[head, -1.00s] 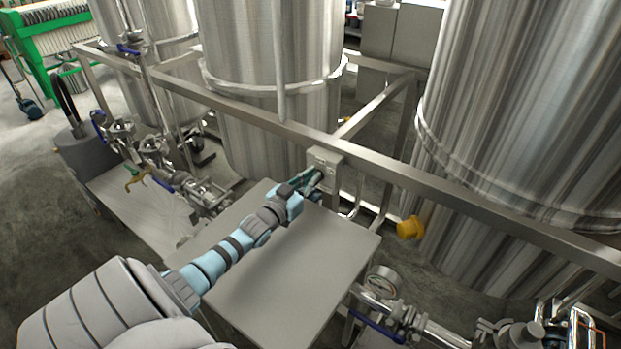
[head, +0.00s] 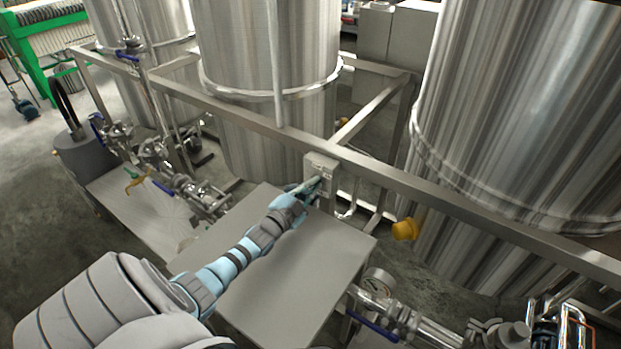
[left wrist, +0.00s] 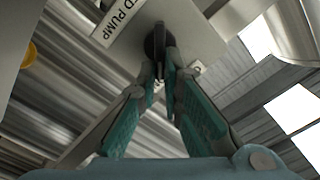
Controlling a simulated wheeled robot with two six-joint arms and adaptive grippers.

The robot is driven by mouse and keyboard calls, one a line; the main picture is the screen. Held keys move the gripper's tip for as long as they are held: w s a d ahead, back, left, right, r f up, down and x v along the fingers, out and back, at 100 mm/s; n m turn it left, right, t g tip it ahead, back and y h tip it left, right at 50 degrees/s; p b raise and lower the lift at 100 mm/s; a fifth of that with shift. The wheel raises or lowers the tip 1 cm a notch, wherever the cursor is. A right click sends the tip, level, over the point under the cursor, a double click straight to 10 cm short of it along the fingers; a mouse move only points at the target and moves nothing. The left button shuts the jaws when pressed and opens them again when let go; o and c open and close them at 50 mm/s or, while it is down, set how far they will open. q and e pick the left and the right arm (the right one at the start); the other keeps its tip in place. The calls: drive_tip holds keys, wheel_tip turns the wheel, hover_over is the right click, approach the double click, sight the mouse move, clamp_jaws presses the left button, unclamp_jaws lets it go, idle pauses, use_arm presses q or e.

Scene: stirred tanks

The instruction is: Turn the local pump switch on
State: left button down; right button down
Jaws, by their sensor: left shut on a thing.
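The pump switch is a small grey box (head: 322,166) fixed to the metal rail between the tanks. In the left wrist view its plate (left wrist: 185,22) carries a label ending in "PUMP" (left wrist: 118,14) and a dark round knob (left wrist: 157,42). My left gripper (head: 314,186) reaches the front of the box from the left. In the left wrist view its green fingers (left wrist: 160,85) close together on the knob. The exact angle of the knob is hard to tell, as the fingertips partly cover it. My right gripper is not in view.
A grey flat table top (head: 285,265) lies under my left arm. The steel rail (head: 440,205) runs across in front of large tanks (head: 265,60). A yellow cap (head: 405,229), a pressure gauge (head: 378,282) and pipework stand to the right.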

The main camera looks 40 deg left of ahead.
use_arm(q)
drive_tip(key=shift+d+f+m, duration=0.15)
drive_tip(key=shift+f+m, duration=0.05)
drive_tip(key=shift+m, duration=1.3)
drive_tip(key=c, duration=1.7)
unclamp_jaws()
drive_tip(key=s, duration=0.4)
drive_tip(key=s+d, duration=0.1)
drive_tip(key=s, duration=0.7)
drive_tip(key=shift+d, duration=0.15)
